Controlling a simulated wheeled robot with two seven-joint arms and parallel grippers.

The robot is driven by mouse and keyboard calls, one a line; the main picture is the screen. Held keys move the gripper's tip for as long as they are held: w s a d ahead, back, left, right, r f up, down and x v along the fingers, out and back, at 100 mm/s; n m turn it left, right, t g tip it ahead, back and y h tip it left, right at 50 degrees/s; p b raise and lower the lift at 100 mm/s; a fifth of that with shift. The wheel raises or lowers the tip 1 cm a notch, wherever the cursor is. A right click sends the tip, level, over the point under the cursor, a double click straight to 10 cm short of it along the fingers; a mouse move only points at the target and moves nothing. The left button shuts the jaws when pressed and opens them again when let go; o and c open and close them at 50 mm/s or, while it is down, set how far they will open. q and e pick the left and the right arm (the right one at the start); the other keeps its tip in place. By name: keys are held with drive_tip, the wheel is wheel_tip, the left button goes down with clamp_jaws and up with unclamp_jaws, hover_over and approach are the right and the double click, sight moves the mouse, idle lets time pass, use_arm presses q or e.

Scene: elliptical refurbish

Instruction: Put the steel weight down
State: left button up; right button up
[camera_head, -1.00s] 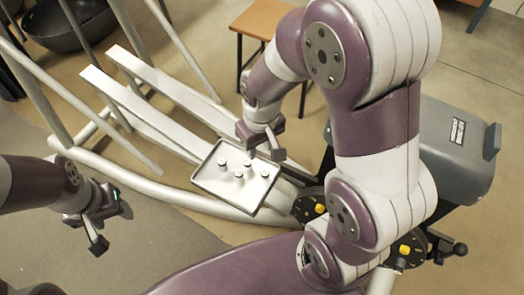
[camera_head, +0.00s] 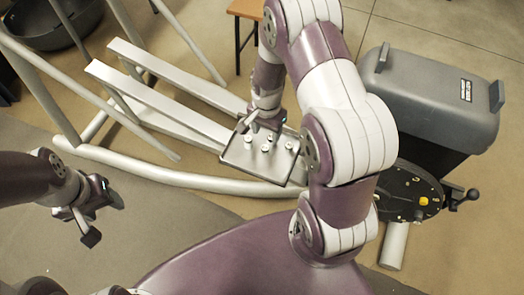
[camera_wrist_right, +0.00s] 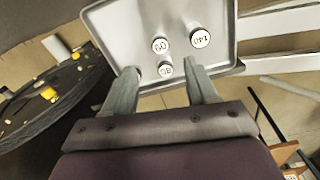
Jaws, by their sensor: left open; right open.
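Several small steel weights (camera_head: 266,148) with white tops stand on a rimmed grey tray (camera_head: 228,160). In the right wrist view, three stand on the tray (camera_wrist_right: 112,22): one at the upper middle (camera_wrist_right: 160,45), one at the right (camera_wrist_right: 199,38) and one nearest (camera_wrist_right: 165,69). Their top numbers are hard to read, so I cannot tell which is meant. My right gripper (camera_head: 260,121) is open at the tray's far edge. In its wrist view the fingers (camera_wrist_right: 161,75) stand apart on either side of the nearest weight. My left gripper (camera_head: 92,218) is open and empty, well left of the tray.
The white rails (camera_head: 165,85) of the elliptical machine run behind the tray, with a curved tube (camera_head: 170,178) to its left. A dark grey housing (camera_head: 430,95) and a black disc (camera_head: 410,190) with a crank stand at the right. A wooden stool (camera_head: 246,9) is behind.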

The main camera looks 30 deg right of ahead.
sight(265, 147)
drive_tip(key=f, duration=0.3)
drive_tip(key=shift+w+a, duration=0.1)
drive_tip(key=shift+a, duration=0.15)
wheel_tip(265, 147, down, 5)
drive_tip(key=b, duration=0.2)
drive_tip(key=shift+d+f+b, duration=0.1)
drive_tip(key=shift+f+b, duration=0.1)
drive_tip(key=shift+b, duration=0.15)
use_arm(q)
drive_tip(key=f, duration=0.3)
drive_tip(key=shift+a+f, duration=0.1)
drive_tip(key=shift+a, duration=0.1)
use_arm(e)
drive_tip(key=shift+r, duration=0.1)
drive_tip(key=shift+c, duration=0.3)
clamp_jaws()
